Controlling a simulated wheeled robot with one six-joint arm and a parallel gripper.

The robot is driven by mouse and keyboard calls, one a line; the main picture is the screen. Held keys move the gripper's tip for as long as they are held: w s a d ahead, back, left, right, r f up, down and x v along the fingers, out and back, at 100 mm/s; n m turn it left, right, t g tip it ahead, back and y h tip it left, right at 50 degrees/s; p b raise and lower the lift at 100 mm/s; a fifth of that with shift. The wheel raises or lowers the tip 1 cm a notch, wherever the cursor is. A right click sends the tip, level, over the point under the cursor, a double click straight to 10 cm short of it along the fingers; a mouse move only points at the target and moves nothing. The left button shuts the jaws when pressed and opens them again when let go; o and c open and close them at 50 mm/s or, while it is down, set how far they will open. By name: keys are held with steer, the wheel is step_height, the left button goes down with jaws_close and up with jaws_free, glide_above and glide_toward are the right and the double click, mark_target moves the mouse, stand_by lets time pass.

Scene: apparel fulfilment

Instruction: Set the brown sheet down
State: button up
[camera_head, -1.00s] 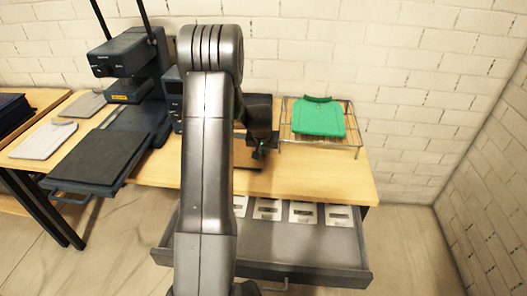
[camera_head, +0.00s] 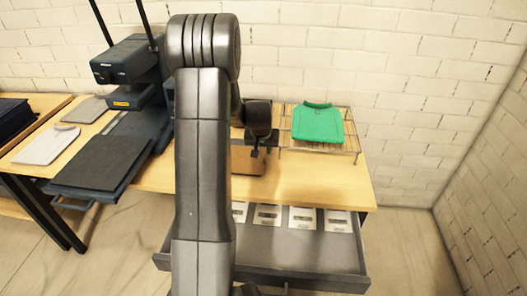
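My gripper (camera_head: 262,150) points down over the table, left of the wire rack, and is small and dark here. A brown piece (camera_head: 246,162) shows just below and beside it, partly behind my arm. I cannot tell whether this is the brown sheet or a box, or whether my gripper touches it. The finger opening is too small to make out.
A wire rack (camera_head: 352,150) holds a green garment (camera_head: 317,124) at the table's right end. A drawer (camera_head: 300,254) with several white cards stands open below. A dark heat press (camera_head: 101,160) is left.

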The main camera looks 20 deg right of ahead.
steer(key=p+v, duration=0.1)
steer(key=v, duration=0.5)
steer(key=shift+p, duration=0.4)
stand_by(0.9)
